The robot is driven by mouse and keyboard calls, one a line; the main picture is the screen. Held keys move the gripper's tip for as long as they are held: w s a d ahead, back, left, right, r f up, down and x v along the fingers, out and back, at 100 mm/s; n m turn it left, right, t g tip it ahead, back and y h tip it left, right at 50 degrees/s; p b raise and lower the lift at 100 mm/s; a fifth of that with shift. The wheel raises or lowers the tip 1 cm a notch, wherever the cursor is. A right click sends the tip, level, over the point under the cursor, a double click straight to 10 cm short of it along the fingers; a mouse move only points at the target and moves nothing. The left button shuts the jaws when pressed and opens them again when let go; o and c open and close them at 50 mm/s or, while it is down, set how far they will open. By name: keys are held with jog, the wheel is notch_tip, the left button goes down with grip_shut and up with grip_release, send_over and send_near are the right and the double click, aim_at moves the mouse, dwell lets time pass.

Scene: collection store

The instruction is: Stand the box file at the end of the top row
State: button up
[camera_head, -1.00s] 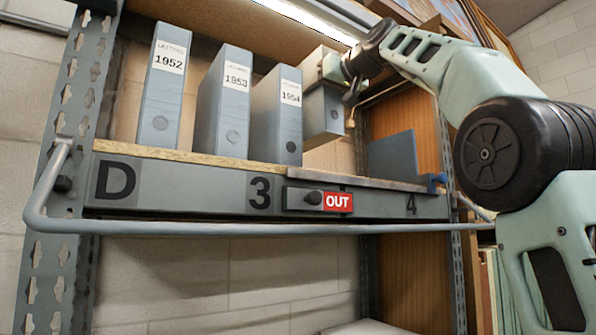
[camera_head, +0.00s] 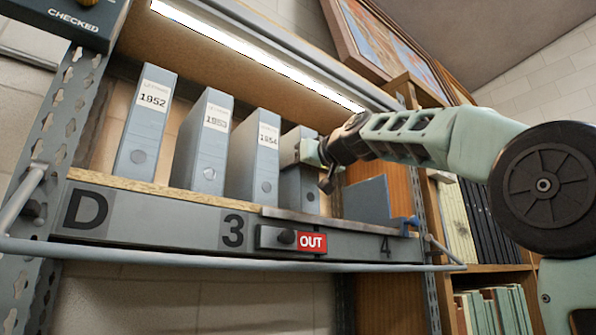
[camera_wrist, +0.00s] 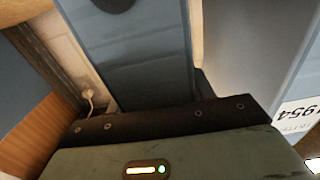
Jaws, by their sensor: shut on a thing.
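The box file (camera_head: 301,190), blue-grey with a round finger hole, is upright in my gripper (camera_head: 312,152) at the right end of the row. The gripper is shut on its upper part and hides its label. Its foot is down near the shelf board; I cannot tell whether it touches. To its left stand files 1952 (camera_head: 147,125), 1953 (camera_head: 204,145) and 1954 (camera_head: 254,160), with a narrow gap beside 1954. In the wrist view the held box file (camera_wrist: 135,55) fills the middle, with file 1954 (camera_wrist: 245,50) to its right.
A blue-grey upright plate (camera_head: 368,201) stands on the shelf to the right. The shelf front (camera_head: 150,220) bears D, 3, 4 and a red OUT slider (camera_head: 312,243). A rail (camera_head: 200,259) runs before it. A lamp strip (camera_head: 255,52) hangs above.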

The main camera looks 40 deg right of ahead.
jog(key=o, duration=1.3)
jog(key=shift+w+f, duration=0.1)
jog(key=shift+f, duration=0.1)
jog(key=shift+o, duration=0.2)
jog(key=s+b, duration=0.5)
jog(key=s, duration=0.7)
jog(key=shift+d, duration=0.25)
jog(key=shift+r, duration=0.1)
